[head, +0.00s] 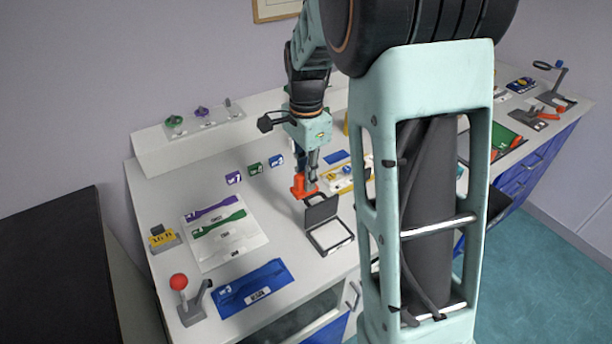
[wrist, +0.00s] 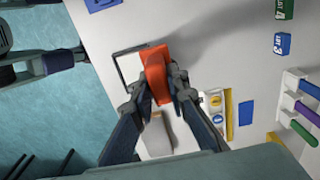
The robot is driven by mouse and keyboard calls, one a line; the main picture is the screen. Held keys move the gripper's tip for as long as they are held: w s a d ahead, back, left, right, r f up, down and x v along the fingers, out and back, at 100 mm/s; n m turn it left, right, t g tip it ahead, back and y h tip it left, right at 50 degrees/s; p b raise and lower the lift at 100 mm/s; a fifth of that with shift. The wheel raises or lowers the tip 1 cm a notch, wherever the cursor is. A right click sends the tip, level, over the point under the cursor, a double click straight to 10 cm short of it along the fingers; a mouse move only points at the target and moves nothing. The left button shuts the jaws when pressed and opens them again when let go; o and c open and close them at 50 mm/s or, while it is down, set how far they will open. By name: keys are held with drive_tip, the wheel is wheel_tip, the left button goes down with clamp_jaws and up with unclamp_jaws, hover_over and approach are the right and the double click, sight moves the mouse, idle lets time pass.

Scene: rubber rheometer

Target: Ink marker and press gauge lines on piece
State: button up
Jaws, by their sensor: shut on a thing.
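My gripper (head: 309,172) is shut on an orange-red marker (head: 303,187) above the white table, just behind an open black ink pad case (head: 326,230). In the wrist view the marker (wrist: 155,72) sits between the fingertips (wrist: 160,88) and overlaps the right side of the pale pad (wrist: 130,66). I cannot tell its height, and its underside is hidden. Purple (head: 214,208), green (head: 220,223) and white dumbbell-shaped pieces lie on a white sheet (head: 250,246) at the left. A blue dumbbell piece (head: 243,288) lies on a blue mat (head: 230,307) at the front.
A lever device with a red knob (head: 179,282) stands at the front left, and a yellow display block (head: 162,238) behind it. Small purple, green and blue blocks (head: 255,168) stand in a row behind. A white tray with yellow parts (head: 348,177) lies right of my gripper.

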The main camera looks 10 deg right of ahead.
clamp_jaws()
wheel_tip(320, 180, up, 12)
drive_tip(key=p, duration=0.9)
